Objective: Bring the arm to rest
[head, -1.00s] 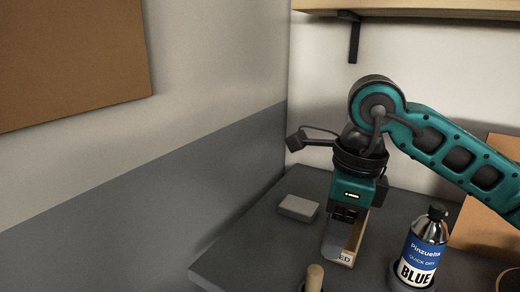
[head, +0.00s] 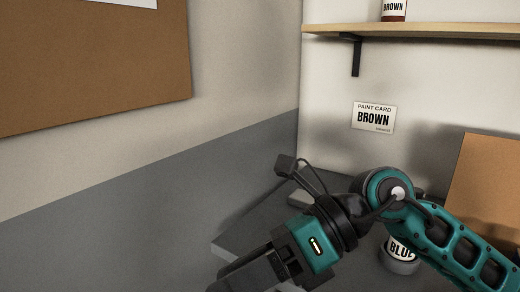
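My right arm comes in from the right, teal and black, bent at a round joint. Its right gripper (head: 240,275) points down and left at the bottom of the head view, in front of the grey counter. Its fingertips are near or past the lower frame edge, so I cannot tell whether they are apart or hold anything. My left gripper is not in view.
A wooden shelf (head: 430,31) above carries a bottle labelled BROWN (head: 394,9). A brown board (head: 490,190) stands at right.

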